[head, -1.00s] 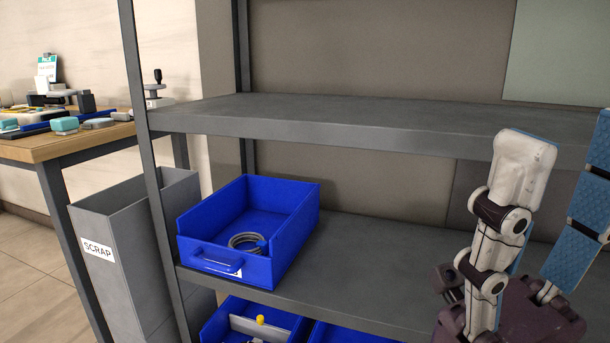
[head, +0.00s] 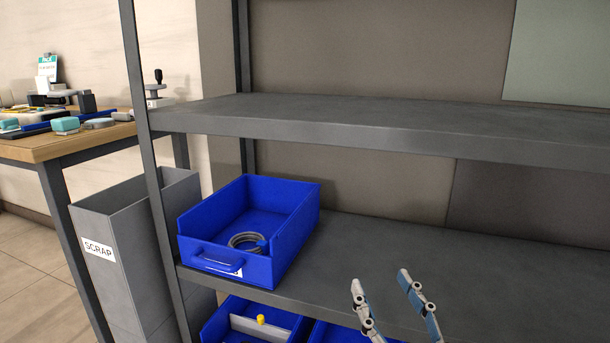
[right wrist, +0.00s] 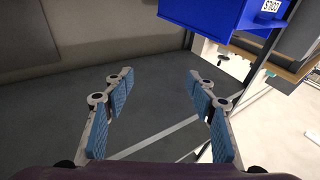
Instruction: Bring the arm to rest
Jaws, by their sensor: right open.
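My right gripper (head: 382,278) shows low in the head view, its two fingers pointing up and apart, in front of the middle shelf's front edge. It is open with nothing between the fingers. In the right wrist view the same gripper (right wrist: 158,82) has both padded fingers spread, with only bare dark surface between them. My left gripper is in neither view.
A blue bin (head: 222,265) with a coiled grey cable (head: 246,241) stands on the middle shelf (head: 390,262), left of my gripper. More blue bins (head: 290,323) sit below. The upper shelf (head: 360,112) is bare. A grey scrap bin (head: 125,245) and a cluttered workbench (head: 75,144) stand at left.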

